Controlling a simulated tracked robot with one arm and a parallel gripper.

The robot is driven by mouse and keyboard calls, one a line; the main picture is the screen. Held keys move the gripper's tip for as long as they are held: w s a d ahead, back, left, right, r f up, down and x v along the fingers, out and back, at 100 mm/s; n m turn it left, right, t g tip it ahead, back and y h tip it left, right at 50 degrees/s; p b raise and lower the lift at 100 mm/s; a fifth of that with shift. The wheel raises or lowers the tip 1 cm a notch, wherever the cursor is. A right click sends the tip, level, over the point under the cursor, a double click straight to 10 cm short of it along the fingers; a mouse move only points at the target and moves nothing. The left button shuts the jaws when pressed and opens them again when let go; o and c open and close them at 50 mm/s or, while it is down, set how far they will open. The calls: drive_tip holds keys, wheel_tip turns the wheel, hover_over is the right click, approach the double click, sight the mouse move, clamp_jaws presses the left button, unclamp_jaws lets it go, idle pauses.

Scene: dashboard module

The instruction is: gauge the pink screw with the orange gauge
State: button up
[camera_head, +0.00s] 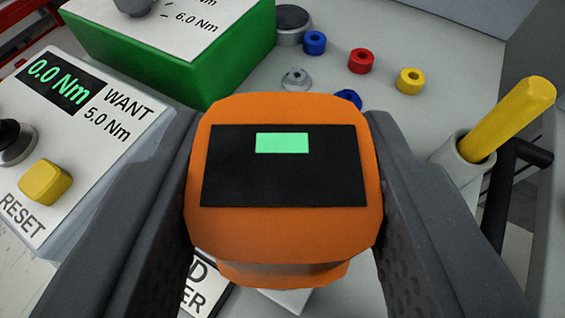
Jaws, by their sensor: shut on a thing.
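The orange gauge (285,236) is held between the two dark grey fingers of my gripper (282,200), in the middle of the view. Its top face has a black panel with a small lit green rectangle and no readable figures. My gripper is shut on it. The gauge hides most of what lies below and behind it. I see no pink screw in this view.
A white panel (120,92) at left reads "0.0 Nm" and "WANT 5.0 Nm", with a yellow reset button (46,183). A green box (232,62) stands behind. Blue, red and yellow collars (410,81) lie at upper right. A yellow handle (508,118) stands in a grey holder at right.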

sight(255, 155)
drive_tip(key=w+p, duration=0.2)
drive_tip(key=w, duration=0.1)
drive_tip(key=shift+w+a+f, duration=0.1)
drive_tip(key=shift+w+a, duration=0.05)
drive_tip(key=shift+w, duration=0.05)
drive_tip(key=shift+w+d+f+p, duration=0.2)
drive_tip(key=shift+w+f+p, duration=0.1)
drive_tip(key=shift+w+f, duration=0.35)
drive_tip(key=shift+w+r, duration=0.1)
drive_tip(key=shift+r, duration=0.1)
drive_tip(key=shift+f+b, duration=1.55)
drive_tip(key=shift+f, duration=2.3)
drive_tip(key=shift+f, duration=0.35)
drive_tip(key=o, duration=1.2)
